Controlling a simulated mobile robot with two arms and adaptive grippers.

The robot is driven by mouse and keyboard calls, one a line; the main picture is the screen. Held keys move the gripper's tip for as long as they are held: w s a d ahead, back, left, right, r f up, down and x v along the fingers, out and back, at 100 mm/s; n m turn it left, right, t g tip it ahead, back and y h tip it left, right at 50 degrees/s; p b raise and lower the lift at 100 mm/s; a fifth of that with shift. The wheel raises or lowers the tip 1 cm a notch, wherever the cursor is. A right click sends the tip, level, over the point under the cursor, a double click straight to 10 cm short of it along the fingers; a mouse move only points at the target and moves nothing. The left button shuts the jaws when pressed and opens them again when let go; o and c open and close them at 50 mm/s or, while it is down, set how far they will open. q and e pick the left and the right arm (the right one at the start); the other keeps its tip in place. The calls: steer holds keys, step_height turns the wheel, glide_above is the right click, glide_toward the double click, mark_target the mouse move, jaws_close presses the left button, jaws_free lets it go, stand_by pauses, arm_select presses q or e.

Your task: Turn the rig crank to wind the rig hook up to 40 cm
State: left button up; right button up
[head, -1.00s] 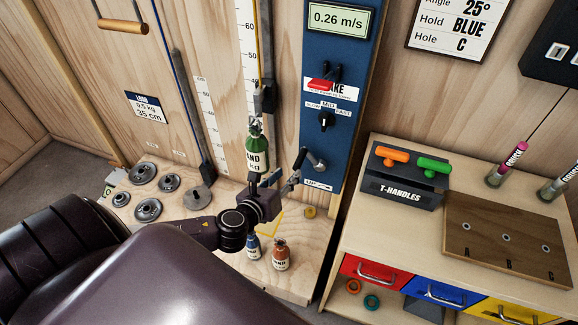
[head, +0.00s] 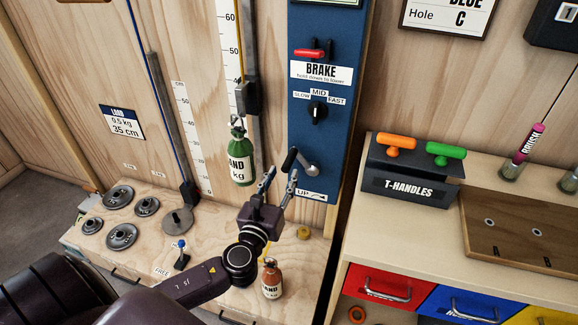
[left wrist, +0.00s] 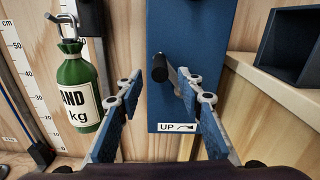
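The rig crank (head: 306,166) is on the lower part of the blue rig panel, above an UP label. Its black handle shows at upper left and also in the left wrist view (left wrist: 160,68). My left gripper (head: 280,180) is open and empty just below the crank. In the left wrist view the handle appears between and beyond the fingertips; I see no grip on it. The rig hook (head: 238,122) carries a green sand bottle (head: 241,165), which hangs left of the panel beside the centimetre scale (head: 230,50). My right gripper is out of view.
The red brake lever (head: 309,53) and the speed knob (head: 317,113) are higher on the panel. An orange sand bottle (head: 271,280) stands near my left forearm. Weight discs (head: 122,236) lie at left. A T-handle holder (head: 408,185) stands on the right cabinet.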

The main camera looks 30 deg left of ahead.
mark_target(289, 162)
arm_select(q)
steer(key=x, duration=0.6)
steer(key=shift+w, duration=0.25)
jaws_close()
